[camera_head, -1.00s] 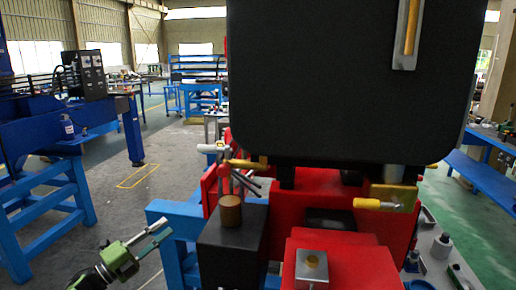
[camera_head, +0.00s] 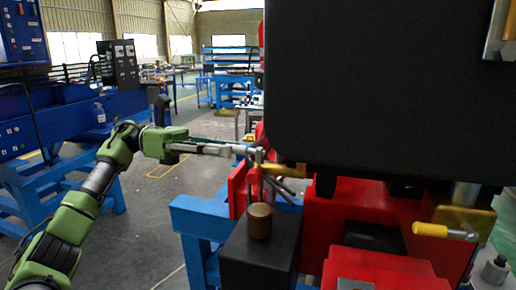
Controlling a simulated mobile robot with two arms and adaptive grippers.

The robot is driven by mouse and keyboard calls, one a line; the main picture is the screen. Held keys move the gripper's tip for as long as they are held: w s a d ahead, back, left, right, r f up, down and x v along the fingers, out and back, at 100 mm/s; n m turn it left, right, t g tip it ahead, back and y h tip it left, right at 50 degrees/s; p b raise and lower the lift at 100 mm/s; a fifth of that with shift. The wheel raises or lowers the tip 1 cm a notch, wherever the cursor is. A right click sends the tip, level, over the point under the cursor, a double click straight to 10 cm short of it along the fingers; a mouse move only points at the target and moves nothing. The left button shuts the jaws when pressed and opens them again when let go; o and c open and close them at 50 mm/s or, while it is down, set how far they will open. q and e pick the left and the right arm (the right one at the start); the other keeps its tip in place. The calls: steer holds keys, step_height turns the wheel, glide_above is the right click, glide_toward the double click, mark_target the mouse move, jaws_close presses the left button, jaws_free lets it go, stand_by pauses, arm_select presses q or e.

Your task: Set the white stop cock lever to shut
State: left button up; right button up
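The white stop cock lever (camera_head: 240,150) is a small pale handle on a brass valve (camera_head: 270,167), at the left side of the red and black machine. My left gripper (camera_head: 232,149) reaches in from the left at the lever's height. Its fingertips overlap the pale handle and partly hide it. I cannot tell whether they touch it or how far apart they are. A yellow-handled lever (camera_head: 431,230) sits on another brass valve at the right. My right gripper is not in view.
A large black tank (camera_head: 390,90) overhangs the valves. Below stand a black block (camera_head: 258,255) with a brass cylinder (camera_head: 259,220) and the blue frame (camera_head: 195,218). Open floor (camera_head: 150,220) lies to the left, with a blue workbench (camera_head: 70,125) beyond.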

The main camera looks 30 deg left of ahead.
mark_target(248, 151)
arm_select(q)
steer(key=p+x, duration=0.1)
steer(key=x, duration=0.5)
steer(key=shift+d+r+p, duration=0.1)
steer(key=shift+r+p, duration=0.05)
steer(key=shift+p, duration=0.25)
steer(key=shift+w+d, duration=0.25)
steer(key=shift+d, duration=0.35)
jaws_close()
